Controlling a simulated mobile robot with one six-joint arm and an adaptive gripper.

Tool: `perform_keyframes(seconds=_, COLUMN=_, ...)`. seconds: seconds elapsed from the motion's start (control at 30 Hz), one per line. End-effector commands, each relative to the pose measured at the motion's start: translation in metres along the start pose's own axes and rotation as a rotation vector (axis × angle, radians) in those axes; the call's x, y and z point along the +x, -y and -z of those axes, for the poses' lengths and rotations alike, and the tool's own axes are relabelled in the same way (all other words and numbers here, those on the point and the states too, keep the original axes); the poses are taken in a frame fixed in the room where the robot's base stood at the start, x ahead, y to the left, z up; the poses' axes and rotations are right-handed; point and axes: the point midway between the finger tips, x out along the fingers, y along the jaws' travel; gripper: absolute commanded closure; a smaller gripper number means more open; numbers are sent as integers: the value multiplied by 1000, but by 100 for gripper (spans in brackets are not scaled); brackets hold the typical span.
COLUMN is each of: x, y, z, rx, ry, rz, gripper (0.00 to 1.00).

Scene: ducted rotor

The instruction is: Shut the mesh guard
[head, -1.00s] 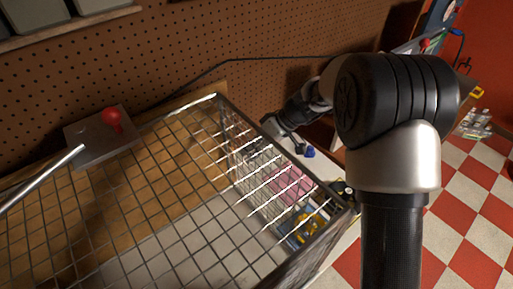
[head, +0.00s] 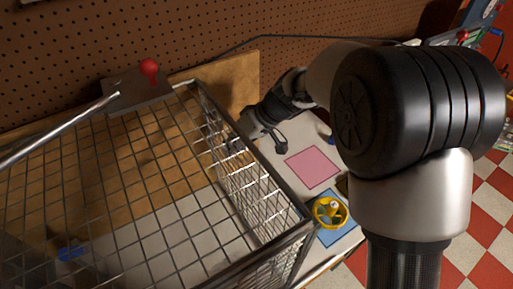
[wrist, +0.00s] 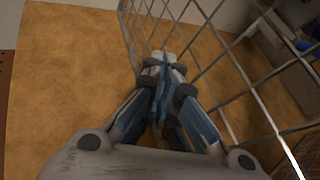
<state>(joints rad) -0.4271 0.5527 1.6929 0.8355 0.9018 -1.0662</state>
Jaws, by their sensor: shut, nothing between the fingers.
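The mesh guard (head: 262,186) is a grey wire-mesh box with a dark frame, filling the left and middle of the head view. Its top mesh slopes toward the camera, and its right side panel faces my gripper. My gripper (head: 250,127) is just outside that panel, partly hidden behind the mesh frame. In the wrist view, my gripper (wrist: 162,68) has its fingertips together with nothing between them, close beside the mesh (wrist: 215,65). I cannot tell if they touch it. The rotor is not clearly visible.
A red knob (head: 150,68) on a grey plate stands behind the guard, with a metal bar at left. A pink square (head: 313,167) and a yellow handwheel (head: 329,211) on a blue pad lie right of the guard. A brown pegboard (head: 200,40) closes off the back.

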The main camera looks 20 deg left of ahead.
Motion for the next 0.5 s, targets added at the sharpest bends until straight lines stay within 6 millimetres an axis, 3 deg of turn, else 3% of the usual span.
perform_keyframes(seconds=0.03, x=14, y=16, z=-1, rx=-8, ry=4, rz=6, gripper=100)
perform_keyframes(seconds=0.5, x=90, y=163, z=2, rx=-8, ry=5, rz=6, gripper=100)
